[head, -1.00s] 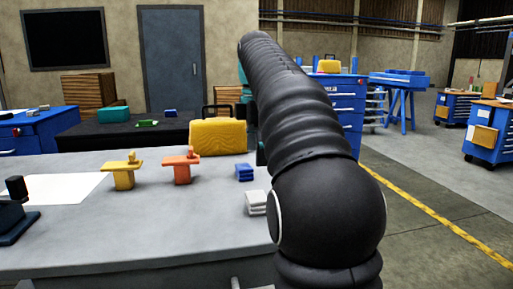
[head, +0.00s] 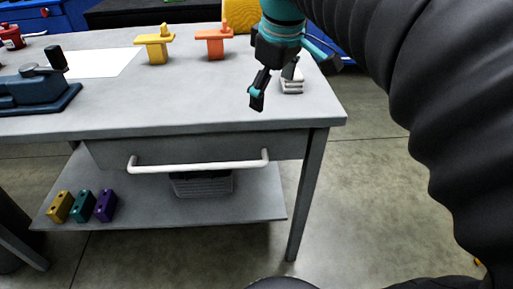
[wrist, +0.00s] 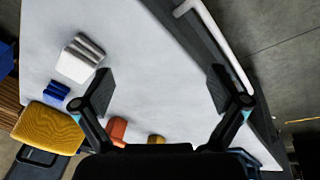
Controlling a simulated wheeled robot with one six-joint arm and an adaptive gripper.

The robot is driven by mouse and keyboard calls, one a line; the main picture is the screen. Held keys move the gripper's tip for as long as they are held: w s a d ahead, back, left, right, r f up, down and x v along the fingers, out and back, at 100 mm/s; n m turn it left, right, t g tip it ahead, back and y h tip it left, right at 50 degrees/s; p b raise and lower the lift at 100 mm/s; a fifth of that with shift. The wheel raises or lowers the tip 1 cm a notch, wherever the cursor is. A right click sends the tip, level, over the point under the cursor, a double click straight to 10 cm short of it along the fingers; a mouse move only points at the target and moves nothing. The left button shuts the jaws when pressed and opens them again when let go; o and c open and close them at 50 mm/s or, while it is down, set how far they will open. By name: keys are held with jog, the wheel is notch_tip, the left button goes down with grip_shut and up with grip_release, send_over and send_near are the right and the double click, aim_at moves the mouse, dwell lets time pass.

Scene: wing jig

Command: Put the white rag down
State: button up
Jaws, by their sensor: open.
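The white rag (head: 292,87) is a folded, layered stack lying on the grey table (head: 210,105) near its right end. In the wrist view the rag (wrist: 78,62) lies at the upper left, outside the fingers and beyond the left one. My gripper (wrist: 160,88) is open, with bare tabletop between its fingers. In the head view my gripper (head: 291,79) hangs above the right part of the table and partly covers the rag. I see no contact between them.
Blue folded rags (wrist: 57,91) and a yellow case (wrist: 49,127) are near the white rag. Yellow (head: 154,46) and orange (head: 214,44) fixtures stand farther back. A drawer handle (head: 198,167) runs along the front. The table's front right is clear.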

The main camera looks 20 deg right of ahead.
jog(key=s+a+f+m+t, duration=0.1)
jog(key=s+a+f+m, duration=0.1)
jog(key=s+f, duration=0.3)
jog(key=s+a+f+m+t, duration=0.1)
jog(key=s+a+f+m, duration=0.2)
jog(key=f, duration=0.6)
jog(key=s+m, duration=0.1)
jog(key=s, duration=0.1)
jog(key=shift+s+f+m, duration=0.35)
jog(key=shift+m, duration=0.05)
